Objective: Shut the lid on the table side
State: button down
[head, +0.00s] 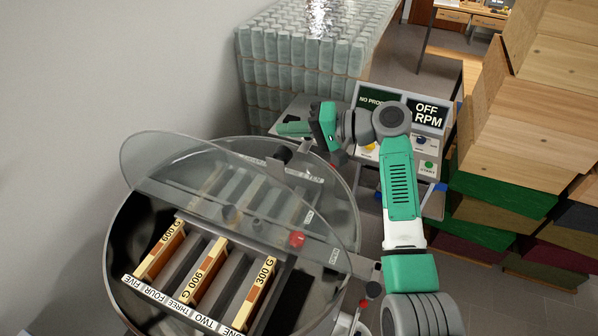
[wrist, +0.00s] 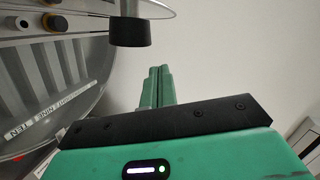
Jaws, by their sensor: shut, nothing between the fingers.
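A round drum (head: 113,262) stands at lower left in the head view, with numbered slots inside. A clear lid panel (head: 150,160) stands tilted up over the drum, leaving the near side open. Another clear panel seems to lie over the far side; the glassy edges overlap and are hard to separate. A black knob (head: 281,154) shows near the far rim; a black knob (wrist: 132,30) on a clear edge also hangs into the wrist view. My gripper (head: 283,129) is shut and empty beyond the far rim, its fingers (wrist: 158,76) just past the knob in the wrist view.
Wooden frames (head: 205,268) with weight labels sit in the drum. A red knob (head: 297,239) shows mid-drum. A control panel (head: 427,118) reading OFF RPM stands behind my arm. Stacked jars (head: 300,55) fill the back, and stacked wooden boxes (head: 525,110) the right.

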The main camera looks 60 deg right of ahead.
jog(key=s+d+f+m+t+y+b, duration=0.1)
jog(key=s+d+f, duration=0.15)
jog(key=s, duration=0.35)
jog(key=s+d+f+m+t+y, duration=0.1)
jog(key=s+d, duration=0.2)
jog(key=s, duration=0.4)
jog(key=w+a+p, duration=0.3)
jog(key=w+a, duration=0.4)
jog(key=w, duration=0.2)
jog(key=shift+w, duration=0.35)
